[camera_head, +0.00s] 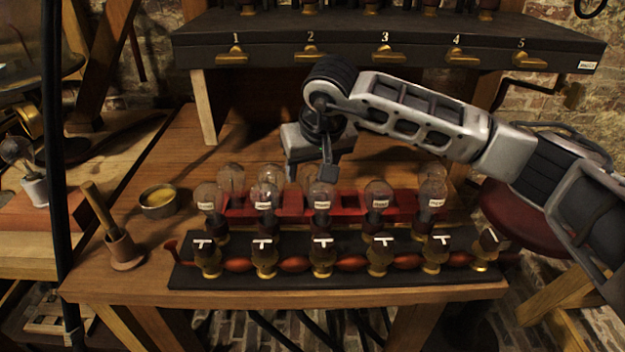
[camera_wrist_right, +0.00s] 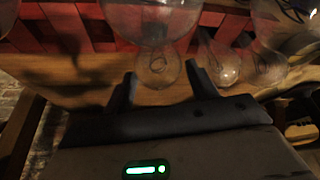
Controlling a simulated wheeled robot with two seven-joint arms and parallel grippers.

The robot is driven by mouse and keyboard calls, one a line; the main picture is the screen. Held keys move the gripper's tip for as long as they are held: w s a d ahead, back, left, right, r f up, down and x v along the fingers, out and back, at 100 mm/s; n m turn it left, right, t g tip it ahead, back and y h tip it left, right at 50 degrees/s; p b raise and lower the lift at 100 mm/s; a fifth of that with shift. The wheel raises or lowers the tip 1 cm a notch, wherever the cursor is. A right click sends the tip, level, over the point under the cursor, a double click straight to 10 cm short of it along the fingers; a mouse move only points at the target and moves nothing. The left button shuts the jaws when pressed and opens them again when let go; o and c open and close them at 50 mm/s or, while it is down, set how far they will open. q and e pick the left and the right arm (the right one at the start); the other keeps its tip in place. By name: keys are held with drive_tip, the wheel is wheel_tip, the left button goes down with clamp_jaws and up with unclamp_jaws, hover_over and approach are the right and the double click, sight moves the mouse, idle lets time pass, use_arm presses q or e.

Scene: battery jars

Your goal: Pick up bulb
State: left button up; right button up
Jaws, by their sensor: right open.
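Several clear glass bulbs stand in a red rack (camera_head: 345,205) on the wooden table, among them a left one (camera_head: 207,195), a middle one (camera_head: 320,195) and a right one (camera_head: 378,192). My right gripper (camera_head: 310,176) points down over the middle of the rack, behind the front bulbs. In the right wrist view the same gripper (camera_wrist_right: 160,74) is open, with a small clear bulb (camera_wrist_right: 157,62) between its fingertips and visible gaps at the sides. A larger glass (camera_wrist_right: 150,15) hides part of that bulb. My left gripper is not in view.
A dark board (camera_head: 340,278) with several brass sockets lies in front of the rack. A numbered dark shelf (camera_head: 390,35) hangs behind. Bare tabletop lies behind the rack.

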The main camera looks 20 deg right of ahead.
drive_tip(key=shift+w+f, duration=0.2)
drive_tip(key=shift+f, duration=0.25)
drive_tip(key=shift+c, duration=0.4)
drive_tip(key=c, duration=0.8)
drive_tip(key=shift+o, duration=0.2)
drive_tip(key=shift+r, duration=0.1)
